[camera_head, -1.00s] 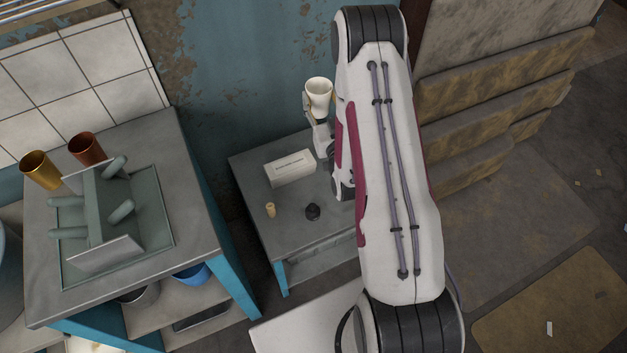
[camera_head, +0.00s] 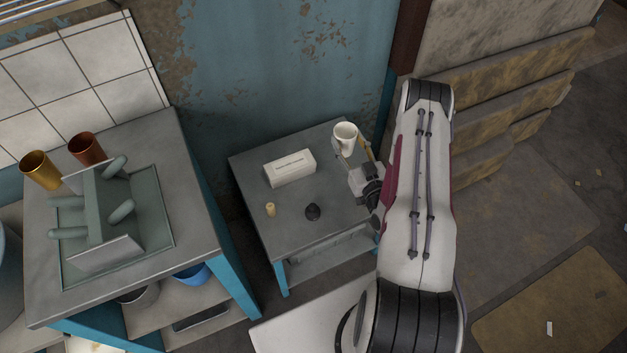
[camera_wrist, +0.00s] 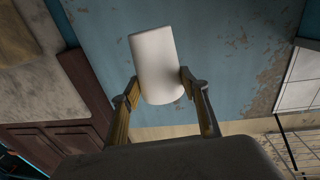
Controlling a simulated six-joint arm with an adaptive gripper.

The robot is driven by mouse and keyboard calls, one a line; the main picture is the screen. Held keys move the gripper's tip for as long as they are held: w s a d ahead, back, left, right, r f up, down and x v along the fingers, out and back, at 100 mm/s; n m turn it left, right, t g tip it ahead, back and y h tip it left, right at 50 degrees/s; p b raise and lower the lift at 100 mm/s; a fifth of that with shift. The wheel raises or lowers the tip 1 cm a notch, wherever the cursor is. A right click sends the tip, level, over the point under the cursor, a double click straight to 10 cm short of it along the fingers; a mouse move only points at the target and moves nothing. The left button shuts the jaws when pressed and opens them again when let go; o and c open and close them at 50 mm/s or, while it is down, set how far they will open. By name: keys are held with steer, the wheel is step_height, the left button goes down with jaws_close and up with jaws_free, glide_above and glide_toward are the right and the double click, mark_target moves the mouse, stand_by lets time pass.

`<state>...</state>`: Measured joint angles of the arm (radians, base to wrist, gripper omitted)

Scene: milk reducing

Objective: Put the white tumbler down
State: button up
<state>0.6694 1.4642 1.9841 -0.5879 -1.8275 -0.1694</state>
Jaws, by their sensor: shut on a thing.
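The white tumbler (camera_head: 346,134) is near the back right corner of the small grey table (camera_head: 250,197) in the head view. My gripper (camera_head: 354,153) is shut on it, with fingers on either side. In the wrist view the tumbler (camera_wrist: 155,62) sits between the two fingertips (camera_wrist: 160,88), slightly tilted in the picture. Its open mouth faces up in the head view. I cannot tell whether its base touches the table top.
A bench (camera_head: 190,262) at the left holds a rack (camera_head: 105,215), a gold cup (camera_head: 40,170) and a copper cup (camera_head: 86,149). The blue wall is behind.

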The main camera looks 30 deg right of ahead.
steer(key=s+a+f+n+y, duration=0.2)
steer(key=s+f+y, duration=0.25)
steer(key=f, duration=0.25)
steer(key=r+n+g+y, duration=0.1)
steer(key=r+n+y, duration=0.1)
steer(key=n+y, duration=0.2)
glide_above(331, 205)
steer(key=shift+f, duration=0.1)
steer(key=shift+a+f, duration=0.1)
steer(key=shift+f, duration=0.05)
steer(key=shift+f, duration=2.75)
steer(key=shift+f, duration=2.1)
steer(key=shift+f, duration=0.15)
